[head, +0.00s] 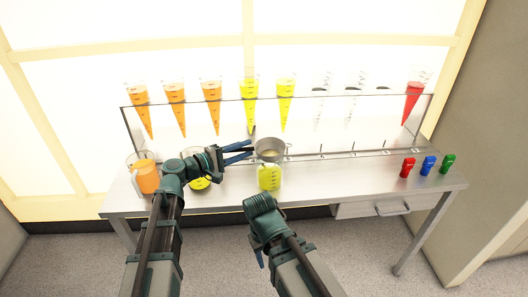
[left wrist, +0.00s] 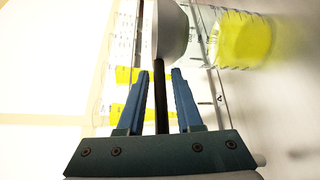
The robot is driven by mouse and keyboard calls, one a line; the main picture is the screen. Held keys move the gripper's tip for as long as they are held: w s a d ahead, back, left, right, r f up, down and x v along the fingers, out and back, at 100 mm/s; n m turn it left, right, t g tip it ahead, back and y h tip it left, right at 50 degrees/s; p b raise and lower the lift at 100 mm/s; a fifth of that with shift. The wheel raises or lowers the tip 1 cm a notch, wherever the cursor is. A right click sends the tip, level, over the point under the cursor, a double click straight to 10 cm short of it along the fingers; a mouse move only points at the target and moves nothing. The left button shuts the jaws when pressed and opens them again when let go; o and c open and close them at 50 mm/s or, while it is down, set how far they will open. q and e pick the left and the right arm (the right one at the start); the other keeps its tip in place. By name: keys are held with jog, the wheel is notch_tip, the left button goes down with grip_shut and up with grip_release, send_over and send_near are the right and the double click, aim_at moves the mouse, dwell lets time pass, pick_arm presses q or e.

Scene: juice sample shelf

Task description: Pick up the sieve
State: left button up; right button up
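The sieve is a grey metal bowl (head: 270,150) at the top of a beaker of yellow juice (head: 270,178). In the left wrist view the bowl (left wrist: 170,32) is at the top, and its dark handle (left wrist: 160,95) runs down between my fingers. My left gripper (head: 250,150) is beside the bowl, on its left. In the left wrist view my left gripper (left wrist: 160,72) is open around the handle, with a gap on each side. My right arm is folded low in front of the table; only a bit of blue finger (head: 259,258) shows.
A clear rack (head: 300,99) holds orange, yellow, clear and red cones behind the sieve. An orange jug (head: 146,177) and another yellow container (head: 199,183) stand to the left. Red (head: 407,168), blue (head: 428,166) and green (head: 447,164) items stand right. The table's right middle is clear.

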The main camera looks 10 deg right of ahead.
pick_arm(q)
grip_shut()
dwell(1.1)
